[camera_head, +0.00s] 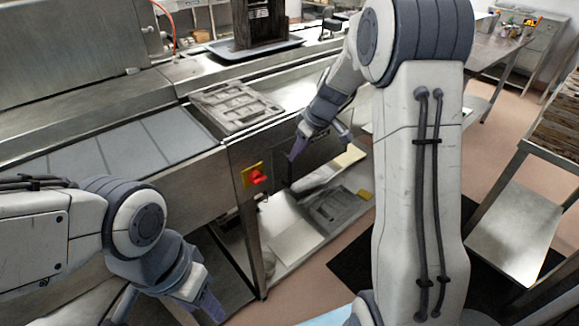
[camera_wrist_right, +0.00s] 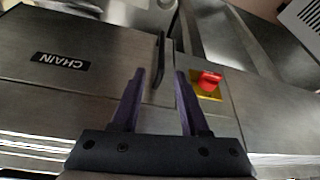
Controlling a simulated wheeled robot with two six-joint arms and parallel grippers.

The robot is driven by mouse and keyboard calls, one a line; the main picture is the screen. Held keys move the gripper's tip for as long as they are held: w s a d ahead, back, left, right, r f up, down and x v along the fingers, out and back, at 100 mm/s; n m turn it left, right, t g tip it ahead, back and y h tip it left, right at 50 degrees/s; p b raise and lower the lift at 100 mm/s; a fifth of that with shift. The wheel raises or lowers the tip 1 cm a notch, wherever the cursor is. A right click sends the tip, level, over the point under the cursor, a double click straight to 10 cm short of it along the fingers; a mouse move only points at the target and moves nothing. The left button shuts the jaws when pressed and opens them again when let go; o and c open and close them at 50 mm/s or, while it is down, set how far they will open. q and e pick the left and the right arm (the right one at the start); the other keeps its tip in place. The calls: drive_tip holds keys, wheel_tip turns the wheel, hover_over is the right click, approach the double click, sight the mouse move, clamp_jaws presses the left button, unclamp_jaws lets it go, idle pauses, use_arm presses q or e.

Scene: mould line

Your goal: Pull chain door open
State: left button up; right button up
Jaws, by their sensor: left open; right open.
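The chain door (camera_wrist_right: 95,85) is a grey metal panel with a black CHAIN label (camera_wrist_right: 60,62), upside down in the right wrist view. Its dark bar handle (camera_wrist_right: 160,58) stands near the panel's edge. My right gripper (camera_wrist_right: 160,73) is open, its two purple fingers pointing at the panel, one on each side of the handle in the picture. I cannot tell whether they touch it. In the head view my right gripper (camera_head: 320,142) is in front of the machine's front panel and hides part of it. My left gripper (camera_head: 168,306) is open and empty at lower left.
A red switch on a yellow plate (camera_head: 254,175) is close beside the door; it also shows in the right wrist view (camera_wrist_right: 208,82). A conveyor (camera_head: 130,150) carries a grey mould (camera_head: 236,107). A lower shelf (camera_head: 292,238) holds another mould. A rack (camera_head: 520,215) stands at right.

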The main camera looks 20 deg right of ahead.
hover_over(290, 183)
drive_tip(key=f, duration=0.8)
drive_tip(key=shift+w+p, duration=0.3)
clamp_jaws()
idle(0.8)
